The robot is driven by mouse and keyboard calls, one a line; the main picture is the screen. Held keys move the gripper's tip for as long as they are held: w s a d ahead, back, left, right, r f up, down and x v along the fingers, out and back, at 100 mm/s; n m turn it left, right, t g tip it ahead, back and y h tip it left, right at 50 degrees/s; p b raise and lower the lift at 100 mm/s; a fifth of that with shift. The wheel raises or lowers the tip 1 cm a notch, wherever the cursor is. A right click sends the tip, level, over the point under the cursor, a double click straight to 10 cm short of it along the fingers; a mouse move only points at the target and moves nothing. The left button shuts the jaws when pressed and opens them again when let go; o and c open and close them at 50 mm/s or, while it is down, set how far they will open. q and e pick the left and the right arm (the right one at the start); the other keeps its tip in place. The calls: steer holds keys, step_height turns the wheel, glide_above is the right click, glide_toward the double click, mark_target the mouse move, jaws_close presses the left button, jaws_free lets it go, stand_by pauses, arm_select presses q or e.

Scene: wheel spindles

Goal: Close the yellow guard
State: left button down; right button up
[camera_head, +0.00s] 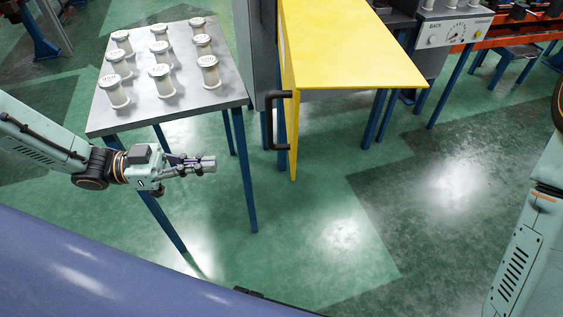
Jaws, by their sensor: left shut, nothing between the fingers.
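The yellow guard (345,45) is a bent yellow panel at the top centre, with a broad face and a narrow side face. A black bar handle (270,120) stands upright by its left edge. My left gripper (212,164) is shut and empty. It is to the left of the handle and apart from it, in front of the small table. My right gripper is out of view; only part of my right arm shows at the right edge.
A grey-topped table (190,112) with blue legs holds several white-capped cylinders (161,78) in rows. A control panel (455,32) with a dial stands at the back right, near an orange rail (483,45). The green floor (390,200) at centre right is clear.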

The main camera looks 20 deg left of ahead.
arm_select(q)
steer(key=b, duration=0.7)
glide_toward(292, 159)
steer(key=x, duration=0.5)
steer(key=shift+w+f, duration=0.2)
steer(key=shift+f, duration=0.2)
steer(key=shift+x, duration=0.85)
steer(key=shift+w+r, duration=0.1)
steer(key=shift+d, duration=0.1)
